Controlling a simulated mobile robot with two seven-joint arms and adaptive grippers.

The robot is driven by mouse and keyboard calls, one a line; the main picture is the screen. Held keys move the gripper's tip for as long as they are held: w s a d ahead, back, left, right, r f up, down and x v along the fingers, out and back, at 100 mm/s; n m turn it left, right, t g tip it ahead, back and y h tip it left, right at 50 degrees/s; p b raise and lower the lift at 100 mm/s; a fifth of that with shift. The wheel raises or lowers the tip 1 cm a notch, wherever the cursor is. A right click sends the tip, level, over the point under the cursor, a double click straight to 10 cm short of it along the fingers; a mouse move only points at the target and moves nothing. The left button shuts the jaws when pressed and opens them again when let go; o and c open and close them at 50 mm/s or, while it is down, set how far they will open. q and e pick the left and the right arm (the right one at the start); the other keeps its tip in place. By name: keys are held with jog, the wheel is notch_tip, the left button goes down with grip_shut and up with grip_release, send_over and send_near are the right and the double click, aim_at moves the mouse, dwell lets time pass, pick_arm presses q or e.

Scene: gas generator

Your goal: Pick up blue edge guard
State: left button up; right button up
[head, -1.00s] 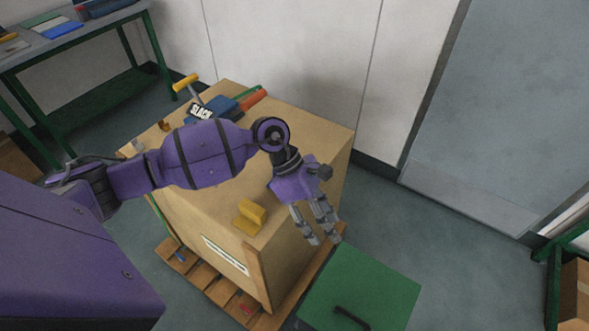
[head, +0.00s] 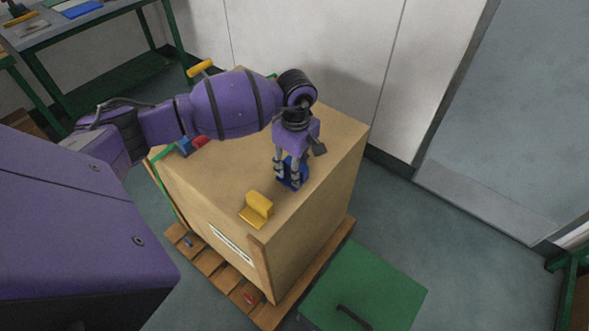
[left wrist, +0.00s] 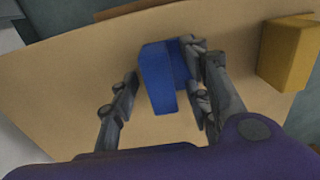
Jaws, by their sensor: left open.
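The blue edge guard (head: 289,170) stands on top of the large tan crate (head: 220,183), partly hidden behind my left gripper's fingers in the head view. In the left wrist view the blue edge guard (left wrist: 160,78) lies between the fingers, close to the right finger and with a gap to the left one. My left gripper (head: 288,178) points down over it with its fingers apart. It also shows in the left wrist view (left wrist: 160,95). I cannot tell whether the right finger touches the guard. My right gripper is not in view.
A yellow edge guard (head: 257,209) sits near the crate's front edge and also shows in the left wrist view (left wrist: 288,55). A yellow-handled tool (head: 200,68) is at the back, partly behind my arm. A green box (head: 365,288) stands on the floor at right.

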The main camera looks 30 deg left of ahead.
pick_arm(q)
jog(key=shift+f, duration=0.15)
jog(key=shift+c, duration=0.2)
grip_shut()
